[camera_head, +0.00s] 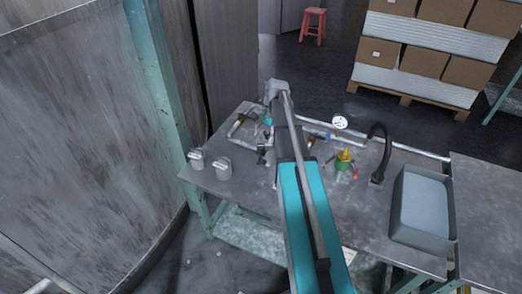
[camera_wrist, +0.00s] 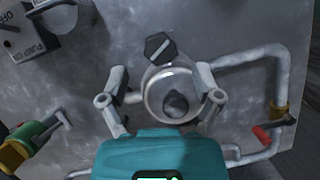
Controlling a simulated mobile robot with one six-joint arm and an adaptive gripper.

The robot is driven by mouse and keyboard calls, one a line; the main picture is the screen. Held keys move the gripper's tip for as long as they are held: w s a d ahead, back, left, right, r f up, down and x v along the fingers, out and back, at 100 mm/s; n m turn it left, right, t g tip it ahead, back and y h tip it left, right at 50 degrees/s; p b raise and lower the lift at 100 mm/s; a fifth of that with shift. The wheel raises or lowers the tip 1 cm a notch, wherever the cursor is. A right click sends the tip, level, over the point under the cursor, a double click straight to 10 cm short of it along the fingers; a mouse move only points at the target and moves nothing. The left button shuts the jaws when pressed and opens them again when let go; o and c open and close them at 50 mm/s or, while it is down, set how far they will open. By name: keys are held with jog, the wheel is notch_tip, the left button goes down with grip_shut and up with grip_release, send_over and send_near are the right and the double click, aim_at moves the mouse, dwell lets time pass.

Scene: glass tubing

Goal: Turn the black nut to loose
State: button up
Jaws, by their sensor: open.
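In the wrist view my gripper (camera_wrist: 160,76) is open, with its two grey fingers spread over a round, pale, glassy-looking fitting (camera_wrist: 152,101). A black six-sided nut (camera_wrist: 158,46) with a light streak across it shows just beyond the fingertips, at the top of this fitting. A dark rounded piece (camera_wrist: 175,104) shows within the round fitting, between the fingers. I cannot tell its exact shape. Neither finger visibly grips anything. In the head view my arm covers much of the middle of the table, and the nut cannot be made out there.
A pale pipe (camera_wrist: 247,55) with a brass fitting (camera_wrist: 277,112) and red handle (camera_wrist: 262,135) runs close on the right. A grey labelled switch box (camera_wrist: 22,38) is upper left. A blue-grey tray (camera_head: 423,205) and black curved pipe (camera_head: 387,143) stand on the table's right.

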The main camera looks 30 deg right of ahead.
aim_at(261, 146)
jog(key=shift+b+x, duration=1.6)
jog(key=shift+x, duration=0.5)
grip_shut()
jog(key=shift+n, duration=0.4)
jog(key=n+g, duration=0.1)
jog(key=n, duration=0.2)
jog(key=shift+h, duration=0.4)
jog(key=shift+a+n+g+h, duration=0.1)
jog(key=shift+n+g+h, duration=0.5)
jog(key=shift+n, duration=1.2)
